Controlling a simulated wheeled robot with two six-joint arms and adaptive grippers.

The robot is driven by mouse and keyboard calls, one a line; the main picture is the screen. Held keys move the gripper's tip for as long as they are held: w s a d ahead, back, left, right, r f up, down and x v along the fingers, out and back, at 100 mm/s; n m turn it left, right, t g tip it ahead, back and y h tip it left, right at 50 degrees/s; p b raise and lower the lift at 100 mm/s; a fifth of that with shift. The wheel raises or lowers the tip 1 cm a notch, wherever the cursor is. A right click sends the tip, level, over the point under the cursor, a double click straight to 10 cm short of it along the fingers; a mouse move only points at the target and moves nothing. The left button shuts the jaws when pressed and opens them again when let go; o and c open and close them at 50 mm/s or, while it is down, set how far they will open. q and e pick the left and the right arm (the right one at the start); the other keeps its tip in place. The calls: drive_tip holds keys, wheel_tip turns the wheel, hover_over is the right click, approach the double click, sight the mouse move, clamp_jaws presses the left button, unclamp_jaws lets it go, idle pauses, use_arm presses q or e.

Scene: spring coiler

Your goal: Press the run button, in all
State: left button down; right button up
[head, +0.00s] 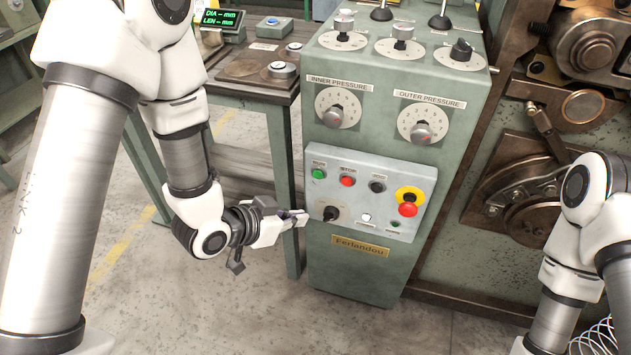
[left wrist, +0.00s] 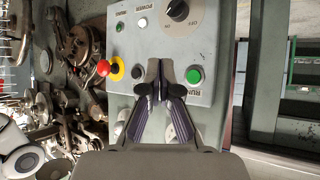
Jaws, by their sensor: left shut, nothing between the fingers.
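The run button (head: 319,173) is a green push button at the upper left of the pale control panel (head: 345,187), under a RUN label. It also shows in the left wrist view as a green button (left wrist: 193,76), right of my fingertips. My left gripper (head: 303,216) is shut and empty. Its fingertips are at the panel's left edge, below the run button and apart from it. In the left wrist view the closed fingers (left wrist: 153,66) point at the panel and hide part of it. My right arm comes in at the right, with its gripper out of view.
Right of the run button are a red stop button (head: 347,181), a black button (head: 377,186) and a red mushroom button on yellow (head: 408,209). A black knob (head: 331,213) sits below. A workbench (head: 255,75) stands at the left and heavy machinery (head: 540,150) at the right.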

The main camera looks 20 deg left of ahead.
sight(318, 175)
use_arm(q)
drive_tip(key=shift+w, duration=0.15)
drive_tip(key=shift+w+d+p, duration=0.2)
drive_tip(key=shift+w+p, duration=0.85)
drive_tip(key=shift+w, duration=3.25)
drive_tip(key=shift+w, duration=0.1)
drive_tip(key=shift+w, duration=0.3)
